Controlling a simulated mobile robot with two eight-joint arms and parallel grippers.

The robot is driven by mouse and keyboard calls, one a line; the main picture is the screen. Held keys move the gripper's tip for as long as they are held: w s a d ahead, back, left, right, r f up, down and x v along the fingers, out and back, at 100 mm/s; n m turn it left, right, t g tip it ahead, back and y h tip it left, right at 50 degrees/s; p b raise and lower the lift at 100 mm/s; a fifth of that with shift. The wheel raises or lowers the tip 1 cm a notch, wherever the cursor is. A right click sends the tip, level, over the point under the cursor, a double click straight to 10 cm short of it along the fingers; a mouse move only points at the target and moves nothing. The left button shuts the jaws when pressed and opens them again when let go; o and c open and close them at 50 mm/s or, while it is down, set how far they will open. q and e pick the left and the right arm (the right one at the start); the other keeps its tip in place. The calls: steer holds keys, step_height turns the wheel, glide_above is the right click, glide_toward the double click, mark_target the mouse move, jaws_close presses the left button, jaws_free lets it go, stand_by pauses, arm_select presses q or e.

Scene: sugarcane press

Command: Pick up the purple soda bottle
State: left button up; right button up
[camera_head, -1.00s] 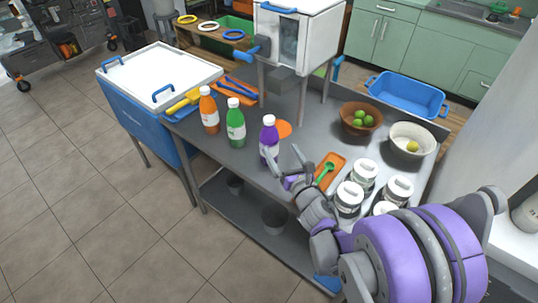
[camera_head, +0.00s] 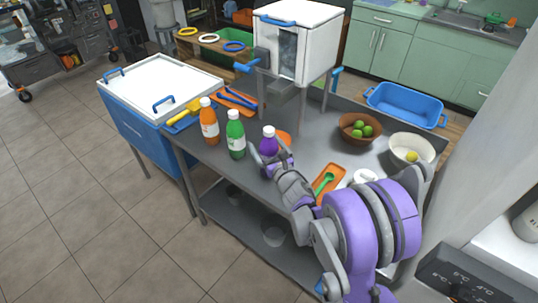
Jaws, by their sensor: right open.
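The purple soda bottle (camera_head: 268,142) with a white cap stands upright on the grey metal table (camera_head: 205,165), near its front edge. My right gripper (camera_head: 267,158) is open at the bottle, its fingers overlapping the bottle's lower part in the picture. The gripper hides part of the bottle's body. I cannot tell whether the fingers touch it. My left gripper is not in view.
A green bottle (camera_head: 235,138) and an orange bottle (camera_head: 209,125) stand left of the purple one. The white press (camera_head: 296,40) rises behind. An orange tray (camera_head: 333,176) with a green scoop, a brown bowl (camera_head: 350,134) and a white bowl (camera_head: 405,160) lie to the right.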

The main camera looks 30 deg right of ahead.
steer(key=shift+w, duration=0.3)
steer(key=shift+s, duration=0.1)
jaws_close()
